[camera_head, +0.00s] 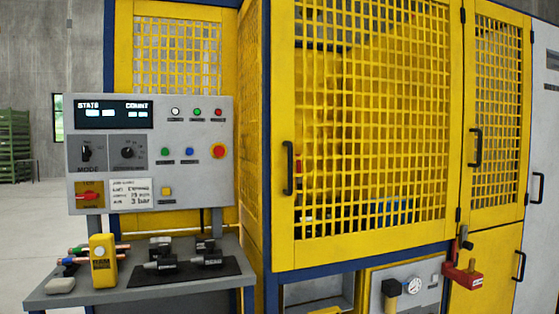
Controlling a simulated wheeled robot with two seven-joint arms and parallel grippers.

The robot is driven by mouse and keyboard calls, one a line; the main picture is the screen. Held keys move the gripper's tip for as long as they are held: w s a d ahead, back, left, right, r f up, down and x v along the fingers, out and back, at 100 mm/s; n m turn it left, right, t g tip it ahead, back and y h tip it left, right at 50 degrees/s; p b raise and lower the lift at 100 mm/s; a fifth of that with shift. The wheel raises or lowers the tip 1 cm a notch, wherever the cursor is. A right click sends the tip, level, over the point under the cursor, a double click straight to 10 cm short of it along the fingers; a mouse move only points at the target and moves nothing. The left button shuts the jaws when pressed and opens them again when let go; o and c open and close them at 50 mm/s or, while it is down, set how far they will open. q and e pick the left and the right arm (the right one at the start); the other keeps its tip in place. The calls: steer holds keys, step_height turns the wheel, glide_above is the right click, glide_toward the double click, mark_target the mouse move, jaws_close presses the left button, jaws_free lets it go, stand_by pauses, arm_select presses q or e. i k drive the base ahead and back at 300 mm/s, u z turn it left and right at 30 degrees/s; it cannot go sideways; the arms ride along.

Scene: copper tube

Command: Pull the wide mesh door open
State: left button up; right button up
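The wide mesh door (365,254) is a large yellow panel with a square grid, right of the middle in the head view. It looks closed, flush in its dark blue frame. Its black vertical handle (288,168) is on the door's left edge. Hinges show along its right edge. Behind the mesh are blurred yellow and dark shapes that I cannot make out. Neither of my grippers is in view.
A grey control panel (150,190) with buttons stands left of the door, above a shelf (140,293) holding tools. A narrow mesh door (498,110) with a handle (476,147) is at right.

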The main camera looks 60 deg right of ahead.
mark_target(288, 254)
steer(key=z, duration=0.75)
steer(key=i, duration=1.05)
steer(key=z, duration=0.9)
